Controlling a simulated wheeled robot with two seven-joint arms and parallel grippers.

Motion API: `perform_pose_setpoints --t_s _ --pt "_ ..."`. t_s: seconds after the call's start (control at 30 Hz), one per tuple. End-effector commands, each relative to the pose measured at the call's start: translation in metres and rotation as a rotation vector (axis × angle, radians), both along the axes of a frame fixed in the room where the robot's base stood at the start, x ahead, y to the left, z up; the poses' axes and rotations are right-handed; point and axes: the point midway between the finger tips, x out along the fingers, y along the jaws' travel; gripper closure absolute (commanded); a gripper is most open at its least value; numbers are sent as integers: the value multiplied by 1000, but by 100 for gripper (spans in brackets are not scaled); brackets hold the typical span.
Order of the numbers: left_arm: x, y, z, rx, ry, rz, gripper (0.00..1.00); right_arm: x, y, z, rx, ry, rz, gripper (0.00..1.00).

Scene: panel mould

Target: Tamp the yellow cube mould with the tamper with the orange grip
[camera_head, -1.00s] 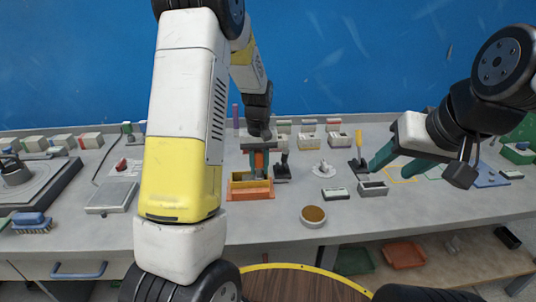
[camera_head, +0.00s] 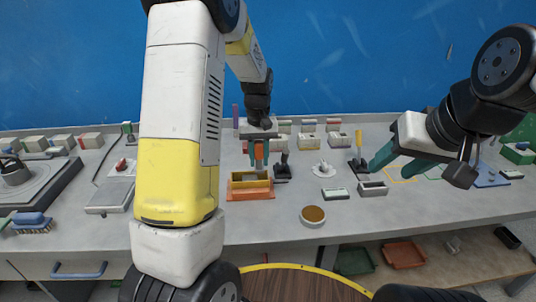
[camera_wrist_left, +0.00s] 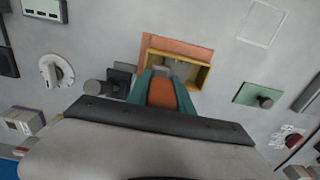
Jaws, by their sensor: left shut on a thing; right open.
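My left gripper (camera_head: 259,153) is shut on the orange grip (camera_wrist_left: 163,94) of a tamper, with a teal finger on each side. It holds the tamper above the yellow cube mould (camera_head: 236,181), which sits in an orange tray (camera_head: 251,195) on the bench. In the left wrist view the yellow mould (camera_wrist_left: 203,76) and orange tray (camera_wrist_left: 178,45) lie just beyond the fingertips. The tamper's foot is hard to make out against the grey inside of the mould. My right gripper (camera_head: 400,164) is open and empty over the right side of the bench.
A black tamper (camera_head: 283,170) stands close right of the mould. Further right are a white knobbed piece (camera_head: 323,168), a yellow-handled tool (camera_head: 358,150) and a grey mould (camera_head: 373,188). A round brown-filled dish (camera_head: 313,215) is near the front edge.

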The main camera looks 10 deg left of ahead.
Motion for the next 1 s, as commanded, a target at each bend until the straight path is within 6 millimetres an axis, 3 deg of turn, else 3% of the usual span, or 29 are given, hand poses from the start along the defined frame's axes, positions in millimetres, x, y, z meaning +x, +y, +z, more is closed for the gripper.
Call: perform_pose_setpoints --t_s 0.27,1.0 --pt "0 0 2 -1 -1 0 100 0 0 0 0 0 0 50" --pt "1 0 69 0 -2 1 100 0 0 0 0 0 0 50"
